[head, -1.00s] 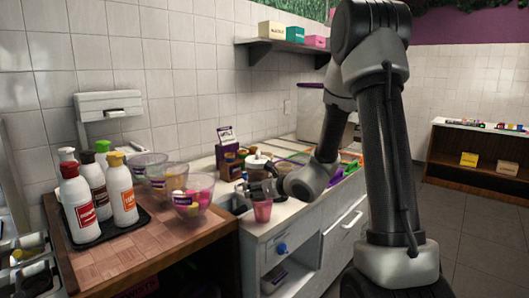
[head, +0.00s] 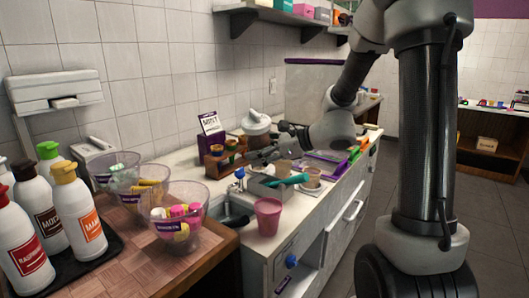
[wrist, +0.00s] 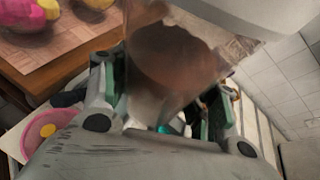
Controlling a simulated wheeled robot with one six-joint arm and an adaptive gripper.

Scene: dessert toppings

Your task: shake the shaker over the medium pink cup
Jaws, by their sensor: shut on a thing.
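The shaker (head: 257,123) has a white lid and a clear body with brown contents. It stands out behind my gripper (head: 258,155) in the head view. In the wrist view my gripper (wrist: 160,105) is shut on the shaker (wrist: 172,58), whose brown contents fill the middle of the picture. The pink cup (head: 268,217) stands upright on the white counter's near corner. In the head view my gripper is above and behind it. A pink round rim with yellow inside, likely the cup (wrist: 42,130), shows at the wrist view's lower left, apart from the shaker.
Clear bowls of toppings, one with pink and yellow pieces (head: 181,212), stand on the wooden table (head: 140,255) left of the cup. Several sauce bottles stand on a black tray (head: 95,248).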

